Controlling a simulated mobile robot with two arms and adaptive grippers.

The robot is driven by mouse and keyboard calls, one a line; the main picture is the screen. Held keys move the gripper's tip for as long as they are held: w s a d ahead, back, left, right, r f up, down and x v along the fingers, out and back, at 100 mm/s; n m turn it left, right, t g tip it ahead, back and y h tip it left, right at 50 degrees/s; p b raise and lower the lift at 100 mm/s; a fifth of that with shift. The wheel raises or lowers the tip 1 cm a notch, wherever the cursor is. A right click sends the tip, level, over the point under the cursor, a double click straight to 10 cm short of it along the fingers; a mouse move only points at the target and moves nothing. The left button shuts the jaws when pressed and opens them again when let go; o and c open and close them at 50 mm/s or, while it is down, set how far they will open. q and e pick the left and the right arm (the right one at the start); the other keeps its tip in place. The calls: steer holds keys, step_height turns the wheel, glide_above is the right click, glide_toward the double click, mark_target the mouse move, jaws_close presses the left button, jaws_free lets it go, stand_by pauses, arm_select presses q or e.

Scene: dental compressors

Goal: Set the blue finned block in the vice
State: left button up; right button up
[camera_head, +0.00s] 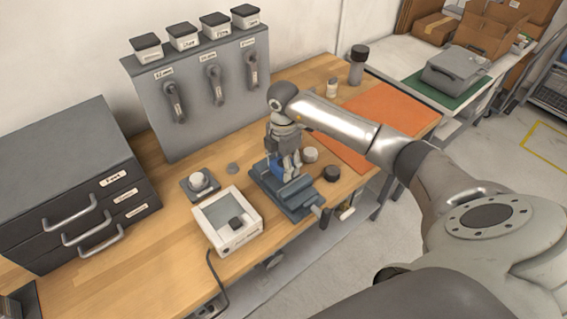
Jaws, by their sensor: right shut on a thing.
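The blue finned block (278,161) shows as a small patch of bright blue at the vice, mostly hidden by my right gripper. The grey-blue vice (291,196) stands near the front edge of the wooden bench, with its handle toward the front. My right gripper (287,166) points down directly over the vice and is shut on the blue block. I cannot tell whether the block touches the vice's jaws or floor. My left gripper is not in view.
A white scale-like box (228,239) with a dark item stands left of the vice. Small round pieces (331,173) lie close to its right. A grey tool panel (190,95) stands behind, and a dark drawer cabinet (70,180) at left. An orange mat (375,118) lies at right.

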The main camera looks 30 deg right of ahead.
steer(key=shift+f+b, duration=0.45)
steer(key=shift+f, duration=0.25)
stand_by(0.5)
